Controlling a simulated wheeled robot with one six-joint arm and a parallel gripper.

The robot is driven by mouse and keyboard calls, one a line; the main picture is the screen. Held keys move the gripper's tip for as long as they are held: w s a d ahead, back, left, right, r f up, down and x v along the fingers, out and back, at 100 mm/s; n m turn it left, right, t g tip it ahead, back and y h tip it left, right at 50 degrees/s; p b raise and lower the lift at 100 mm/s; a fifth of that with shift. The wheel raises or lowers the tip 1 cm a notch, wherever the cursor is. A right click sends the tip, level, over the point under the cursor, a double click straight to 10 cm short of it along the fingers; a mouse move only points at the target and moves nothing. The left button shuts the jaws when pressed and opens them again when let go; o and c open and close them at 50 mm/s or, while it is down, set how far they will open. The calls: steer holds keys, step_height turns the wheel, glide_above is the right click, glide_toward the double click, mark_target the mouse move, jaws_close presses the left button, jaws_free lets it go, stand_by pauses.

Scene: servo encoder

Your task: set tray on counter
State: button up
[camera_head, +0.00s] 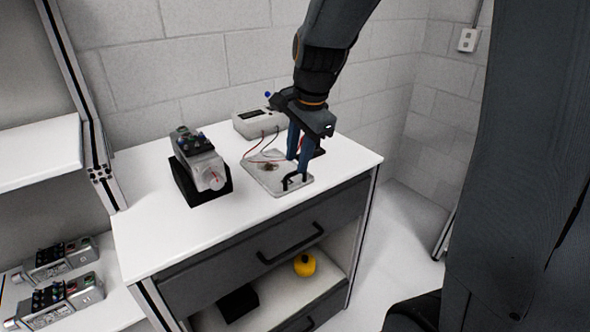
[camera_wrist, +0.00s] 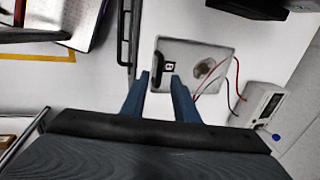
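A flat, light grey square tray (camera_head: 262,175) with a black handle lies on the white counter (camera_head: 250,216). In the wrist view the tray (camera_wrist: 215,53) shows a round brownish patch, a small black-and-white mark and the black handle (camera_wrist: 157,58) along its left side. My gripper (camera_head: 299,164) points down over the handle end of the tray. In the wrist view its two blue fingers (camera_wrist: 159,78) are apart with nothing clearly held between them. I cannot tell how far the fingertips are above the handle.
A white meter box (camera_head: 257,122) with red and black leads stands behind the tray. A grey servo unit on a black block (camera_head: 202,184) stands left of it. A yellow object (camera_head: 305,265) sits on the shelf below. The counter's front is clear.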

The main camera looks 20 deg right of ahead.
steer(key=v, duration=0.6)
steer(key=s+f+n+g, duration=0.2)
steer(key=s+f+n, duration=1.2)
steer(key=f, duration=0.1)
steer(key=shift+s+a+h, duration=0.35)
steer(key=shift+a+h, duration=0.05)
steer(key=shift+a, duration=0.05)
